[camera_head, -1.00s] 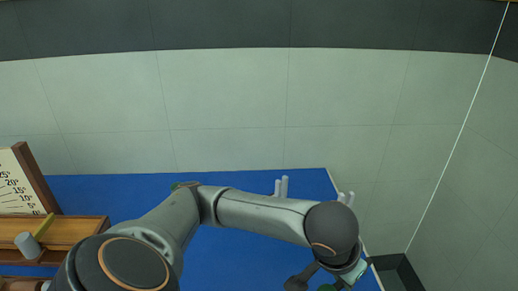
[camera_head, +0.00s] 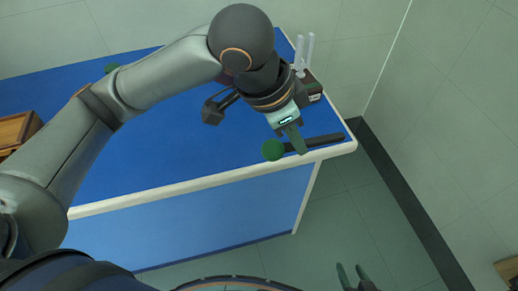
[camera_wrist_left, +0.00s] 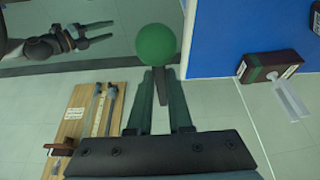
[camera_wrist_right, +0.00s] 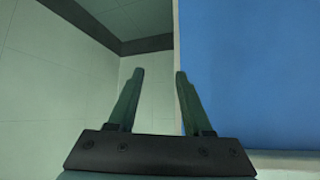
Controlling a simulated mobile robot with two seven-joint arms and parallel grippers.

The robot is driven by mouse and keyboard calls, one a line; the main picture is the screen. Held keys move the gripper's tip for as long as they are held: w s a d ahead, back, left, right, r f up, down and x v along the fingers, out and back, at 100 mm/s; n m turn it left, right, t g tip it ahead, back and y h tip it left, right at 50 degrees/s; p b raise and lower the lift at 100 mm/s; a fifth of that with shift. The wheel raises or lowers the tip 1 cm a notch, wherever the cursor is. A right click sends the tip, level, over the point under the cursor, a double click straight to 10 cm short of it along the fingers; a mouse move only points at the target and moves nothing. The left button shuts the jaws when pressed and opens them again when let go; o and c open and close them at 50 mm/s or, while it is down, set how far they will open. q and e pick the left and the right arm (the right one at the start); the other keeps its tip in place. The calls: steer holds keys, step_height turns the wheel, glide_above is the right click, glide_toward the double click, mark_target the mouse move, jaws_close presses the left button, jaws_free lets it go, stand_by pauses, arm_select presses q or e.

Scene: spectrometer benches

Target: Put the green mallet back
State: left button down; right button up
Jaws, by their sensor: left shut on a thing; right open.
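The green mallet has a round green head (camera_head: 273,149) and a dark handle (camera_head: 325,140). My left gripper (camera_head: 297,142) is shut on the handle close behind the head, over the near right corner of the blue bench. In the left wrist view the green head (camera_wrist_left: 155,45) shows just beyond my left fingers (camera_wrist_left: 160,105). A dark red-brown block with a green band (camera_wrist_left: 270,65) and two pale prongs (camera_wrist_left: 290,100) stands at the bench's right end; part of it is behind my left wrist in the head view (camera_head: 314,92). My right gripper (camera_head: 355,277) is open and empty, low in front of the bench.
The blue bench (camera_head: 160,135) has a pale front edge and much bare top. A small green thing (camera_head: 110,68) lies at its back left, and a wooden case (camera_head: 16,130) at its left. A wooden board with tools (camera_wrist_left: 100,110) shows in the left wrist view.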

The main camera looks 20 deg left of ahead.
arm_select(q)
steer(key=w+a+f, duration=0.2)
steer(key=a+f, duration=0.1)
steer(key=w+a+f+b, duration=0.1)
steer(key=w+a+f, duration=0.1)
steer(key=w+a, duration=0.1)
steer(key=w+a+f, duration=0.2)
steer(key=a+f, duration=0.1)
steer(key=a, duration=0.1)
steer(key=shift+w+f+b, duration=0.35)
steer(key=shift+b, duration=0.05)
steer(key=shift+w+a+f, duration=0.2)
steer(key=shift+a+f, duration=0.05)
steer(key=shift+f, duration=0.1)
steer(key=shift+w+a+f+b, duration=0.15)
steer(key=shift+f+b, duration=0.2)
steer(key=shift+f, duration=1.4)
steer(key=c, duration=0.8)
jaws_free()
steer(key=shift+f, duration=0.1)
steer(key=shift+c, duration=0.2)
